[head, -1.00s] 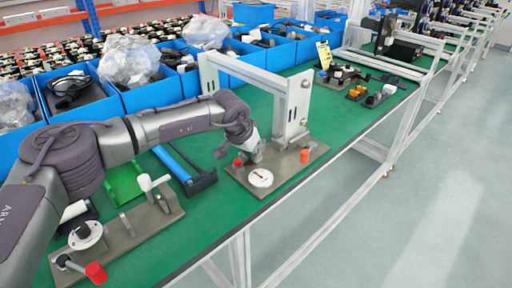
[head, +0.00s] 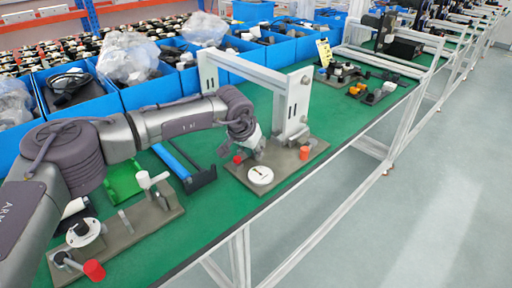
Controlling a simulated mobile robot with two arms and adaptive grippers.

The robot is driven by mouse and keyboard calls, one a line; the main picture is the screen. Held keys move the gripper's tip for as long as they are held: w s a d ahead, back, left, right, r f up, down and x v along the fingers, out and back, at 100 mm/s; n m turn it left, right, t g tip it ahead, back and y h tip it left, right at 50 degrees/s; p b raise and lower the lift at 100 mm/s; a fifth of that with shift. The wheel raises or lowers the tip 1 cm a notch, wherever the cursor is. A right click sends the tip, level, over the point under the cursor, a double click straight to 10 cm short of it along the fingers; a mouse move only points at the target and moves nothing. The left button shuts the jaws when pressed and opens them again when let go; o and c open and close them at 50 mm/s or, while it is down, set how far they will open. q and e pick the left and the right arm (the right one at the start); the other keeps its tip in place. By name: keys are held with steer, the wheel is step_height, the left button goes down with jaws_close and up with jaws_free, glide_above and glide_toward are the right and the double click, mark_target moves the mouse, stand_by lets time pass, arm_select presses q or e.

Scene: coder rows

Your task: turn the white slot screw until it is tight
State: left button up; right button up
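The white slot screw (head: 260,175) is a round white disc with a short dark slot mark on its face. It sits on the front part of a grey-brown base plate (head: 283,176) on the green bench. My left arm reaches in from the left, and my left gripper (head: 246,153) points down just behind the disc. Its fingertips are small and partly hidden, so I cannot tell whether they are open or touch anything. A red knob (head: 238,159) shows beside it. My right gripper is not in view.
A grey metal frame (head: 290,104) stands on the plate behind the disc, with an orange cylinder (head: 304,153) at right. Another fixture plate (head: 122,240) lies at front left. Blue bins (head: 150,93) line the back. Green bench surface (head: 205,222) is clear between the fixtures.

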mark_target(263, 159)
arm_select(q)
steer(key=shift+w+d+r+n+t+y+b, duration=0.3)
steer(key=shift+w+n+b, duration=0.15)
steer(key=shift+n, duration=0.35)
steer(key=n, duration=0.1)
steer(key=d+n+y+b, duration=0.1)
steer(key=n, duration=0.1)
steer(key=shift+w+f, duration=0.1)
steer(key=shift+f, duration=0.1)
steer(key=shift+w+d+n+y+b, duration=0.1)
steer(key=shift+d+n+y+b, duration=0.15)
steer(key=shift+n+y+b, duration=0.4)
steer(key=shift+d+n, duration=0.2)
steer(key=shift+n, duration=0.65)
steer(key=shift+w+d+f+n+y, duration=0.15)
steer(key=shift+n+y, duration=0.5)
steer(key=shift+n, duration=0.45)
steer(key=n, duration=0.1)
steer(key=n+g+y, duration=0.1)
steer(key=n, duration=0.1)
steer(key=shift+w+d+f, duration=0.15)
steer(key=shift+n+y, duration=0.3)
steer(key=shift+n, duration=0.3)
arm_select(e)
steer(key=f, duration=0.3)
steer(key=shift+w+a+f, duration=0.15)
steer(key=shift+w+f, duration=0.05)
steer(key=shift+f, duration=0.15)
